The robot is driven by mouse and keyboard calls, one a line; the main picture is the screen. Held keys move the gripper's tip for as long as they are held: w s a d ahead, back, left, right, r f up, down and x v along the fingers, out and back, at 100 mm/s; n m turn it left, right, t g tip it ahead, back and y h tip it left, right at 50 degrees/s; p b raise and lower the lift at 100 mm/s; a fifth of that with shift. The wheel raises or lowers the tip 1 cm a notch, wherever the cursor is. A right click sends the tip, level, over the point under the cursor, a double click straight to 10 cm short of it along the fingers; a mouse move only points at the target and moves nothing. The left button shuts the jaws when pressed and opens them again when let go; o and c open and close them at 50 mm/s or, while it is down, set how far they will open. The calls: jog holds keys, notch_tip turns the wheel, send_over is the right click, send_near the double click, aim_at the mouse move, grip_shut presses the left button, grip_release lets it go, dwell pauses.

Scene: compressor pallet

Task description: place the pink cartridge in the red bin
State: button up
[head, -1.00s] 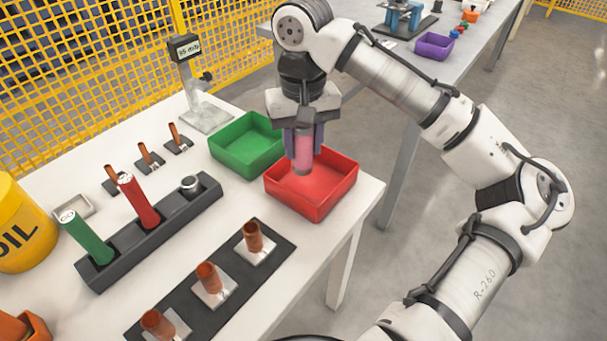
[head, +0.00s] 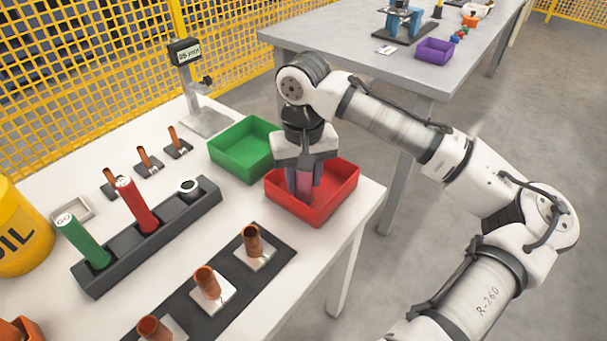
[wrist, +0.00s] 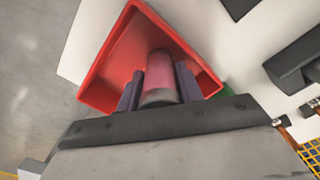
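The pink cartridge (head: 304,186) is upright between the fingers of my gripper (head: 304,184), low inside the red bin (head: 330,207). The wrist view shows the pink cartridge (wrist: 160,75) with a finger of my gripper (wrist: 158,88) on each side, close against it, and the red bin (wrist: 105,65) around it. Whether the cartridge's lower end touches the bin floor cannot be told. My gripper's fingers and the bin's walls hide part of the cartridge.
A green bin (head: 243,150) stands next to the red bin on the left. A dark rack (head: 120,250) holds a green cartridge (head: 86,243) and a red cartridge (head: 138,205). Copper tubes on a dark mat (head: 200,300) stand in front. The red bin is near the table's right edge.

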jog(key=shift+o, duration=0.9)
notch_tip(320, 180, up, 12)
jog(key=shift+r+p, duration=0.2)
jog(key=shift+p, duration=0.65)
